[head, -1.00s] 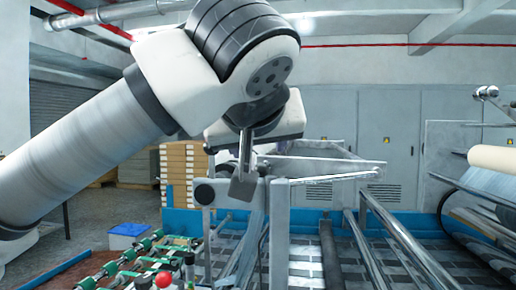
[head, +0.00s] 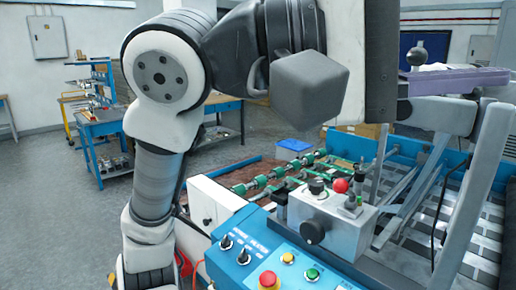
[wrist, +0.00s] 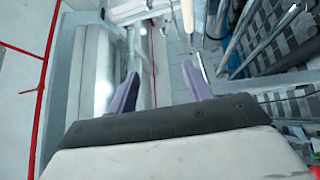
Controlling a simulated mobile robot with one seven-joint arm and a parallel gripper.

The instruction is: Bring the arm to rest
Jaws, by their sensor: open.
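My arm (head: 155,190) stands upright left of centre in the head view, bent over at the top toward the right. My gripper (wrist: 162,85) shows in the wrist view with its two purple fingers spread apart and nothing between them. In the head view a purple finger of the gripper (head: 455,81) points right, over the metal frame of the machine; whether it touches the frame cannot be told. The other finger is not clearly seen there.
A blue control panel (head: 240,262) with knobs and buttons is in front, below the arm. A grey control box (head: 335,222) with a red knob stands behind it. Metal frame bars (head: 470,200) rise at right. A blue workbench (head: 100,128) is at back left, with open floor before it.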

